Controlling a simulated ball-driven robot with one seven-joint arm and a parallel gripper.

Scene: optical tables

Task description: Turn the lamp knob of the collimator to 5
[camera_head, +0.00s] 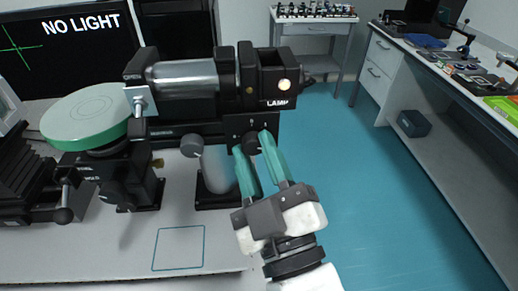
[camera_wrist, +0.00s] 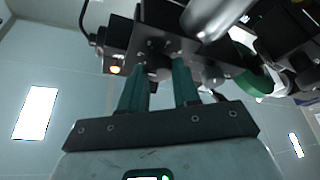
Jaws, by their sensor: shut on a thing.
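The collimator (camera_head: 185,80) is a black and silver instrument on the bench, with a dark end block (camera_head: 265,78) marked LAMP. The lamp knob (camera_head: 251,145) is a small dark round knob on the panel below that block. My gripper (camera_head: 252,141) reaches up from the lower right, its two teal fingers on either side of the knob and shut on it. In the wrist view the knob (camera_wrist: 159,73) shows between the fingers. The scale marks on the panel are too small to read, so I cannot tell the knob's setting.
A monitor (camera_head: 75,45) at the upper left reads NO LIGHT with a green cross. A round green disc (camera_head: 85,117) on a black stand is left of the collimator. A blue outlined square (camera_head: 178,248) marks bare bench. Blue floor (camera_head: 380,190) is open at the right.

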